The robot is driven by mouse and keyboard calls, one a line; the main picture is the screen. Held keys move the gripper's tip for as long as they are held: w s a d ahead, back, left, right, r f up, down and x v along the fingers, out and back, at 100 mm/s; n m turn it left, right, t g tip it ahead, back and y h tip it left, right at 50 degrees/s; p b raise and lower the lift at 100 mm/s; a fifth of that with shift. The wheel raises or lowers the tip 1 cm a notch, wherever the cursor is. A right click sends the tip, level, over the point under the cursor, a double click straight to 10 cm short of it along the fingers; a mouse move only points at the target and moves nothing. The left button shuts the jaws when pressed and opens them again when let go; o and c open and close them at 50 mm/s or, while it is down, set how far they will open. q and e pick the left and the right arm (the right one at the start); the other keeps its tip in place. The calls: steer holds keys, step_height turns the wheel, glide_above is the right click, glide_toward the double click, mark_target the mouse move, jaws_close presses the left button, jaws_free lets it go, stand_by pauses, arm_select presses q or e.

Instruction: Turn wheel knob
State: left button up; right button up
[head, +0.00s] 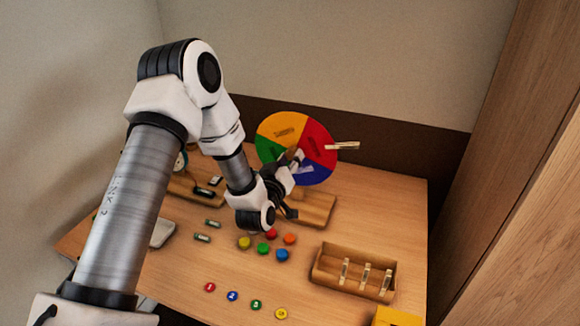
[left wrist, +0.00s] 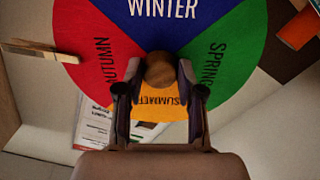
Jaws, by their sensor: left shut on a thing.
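The season wheel (head: 318,145) stands upright on a wooden base (head: 317,212) at the back of the table. It has orange, red, blue and green sectors; the left wrist view shows the wheel (left wrist: 90,30) with its season words. A round wooden knob (left wrist: 160,70) sits at the wheel's middle. My left gripper (head: 295,160) is in front of the wheel, its fingers on either side of the knob and shut on it. The arm comes in from the left. My right gripper is not in view.
A clothespin (head: 342,146) sticks out at the wheel's right rim. Several coloured discs (head: 264,249) lie in front of the wheel. A wooden tray (head: 330,283) with clothespins is at the front right. The right back tabletop (head: 385,200) is clear.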

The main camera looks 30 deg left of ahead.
arm_select(q)
steer(key=n+b, duration=0.8)
steer(key=n, duration=0.2)
steer(key=shift+n+b, duration=0.3)
steer(key=shift+r+n+b, duration=0.1)
steer(key=shift+n+b, duration=0.55)
steer(key=shift+n, duration=0.35)
steer(key=o, duration=1.1)
steer(key=shift+o, duration=0.2)
